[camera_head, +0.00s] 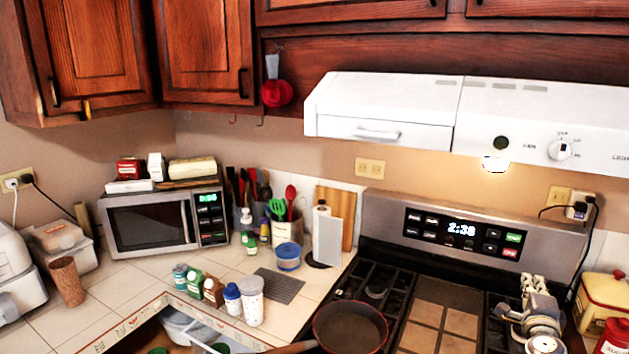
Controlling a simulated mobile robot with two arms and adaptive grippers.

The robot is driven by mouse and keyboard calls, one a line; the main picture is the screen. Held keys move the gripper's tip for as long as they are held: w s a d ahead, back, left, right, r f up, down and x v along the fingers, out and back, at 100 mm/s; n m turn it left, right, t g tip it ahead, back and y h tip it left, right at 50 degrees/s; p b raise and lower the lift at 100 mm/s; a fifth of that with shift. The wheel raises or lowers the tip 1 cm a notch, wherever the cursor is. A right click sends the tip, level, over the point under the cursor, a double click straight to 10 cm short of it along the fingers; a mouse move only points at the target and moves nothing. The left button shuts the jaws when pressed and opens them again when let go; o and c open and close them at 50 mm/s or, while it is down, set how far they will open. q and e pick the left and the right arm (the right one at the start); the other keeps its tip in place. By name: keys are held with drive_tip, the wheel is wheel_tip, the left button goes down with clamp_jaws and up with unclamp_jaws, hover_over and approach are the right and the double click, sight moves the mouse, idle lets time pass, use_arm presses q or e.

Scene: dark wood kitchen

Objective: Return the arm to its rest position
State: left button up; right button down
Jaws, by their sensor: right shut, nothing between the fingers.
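My right gripper (534,284) shows at the lower right, over the right side of the stove (446,292). Its fingers are shut with nothing between them. The grey and white wrist of my right arm (541,325) comes up from the bottom edge below it. My left gripper is not in view.
A dark pan (350,328) sits on the stove's left burners, its handle toward the counter. A yellow tin (603,303) and red container (612,338) stand close to the right. Several bottles (232,299) line the counter edge. The white hood (385,105) hangs above.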

drive_tip(key=s+a+f+n+g+y, duration=0.2)
drive_tip(key=s+a+f+n+y, duration=0.2)
drive_tip(key=s+a+f+n, duration=0.4)
drive_tip(key=s+a+f+n+g+y, duration=0.35)
drive_tip(key=s+a+f+n, duration=0.25)
drive_tip(key=s+a+n, duration=0.35)
drive_tip(key=s+a+f+n+g, duration=0.25)
drive_tip(key=s+a, duration=0.25)
drive_tip(key=s, duration=0.4)
drive_tip(key=s+a+f+n+g+y, duration=0.1)
drive_tip(key=s+a+f+n+g, duration=0.15)
drive_tip(key=s+a, duration=0.4)
drive_tip(key=s+a+f+n+g, duration=0.2)
drive_tip(key=s+a+n, duration=0.1)
drive_tip(key=s, duration=0.8)
wheel_tip(320, 180, down, 32)
drive_tip(key=s+g+b, duration=0.1)
drive_tip(key=b, duration=0.5)
use_arm(q)
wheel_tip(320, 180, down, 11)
drive_tip(key=b, duration=0.5)
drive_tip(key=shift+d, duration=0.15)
use_arm(e)
drive_tip(key=s+d+f+g, duration=0.1)
drive_tip(key=s+d+f, duration=0.1)
drive_tip(key=s+f, duration=1.4)
wheel_tip(320, 180, down, 4)
drive_tip(key=shift+s+d+f, duration=0.2)
drive_tip(key=shift+s+d, duration=0.15)
drive_tip(key=shift+s, duration=0.05)
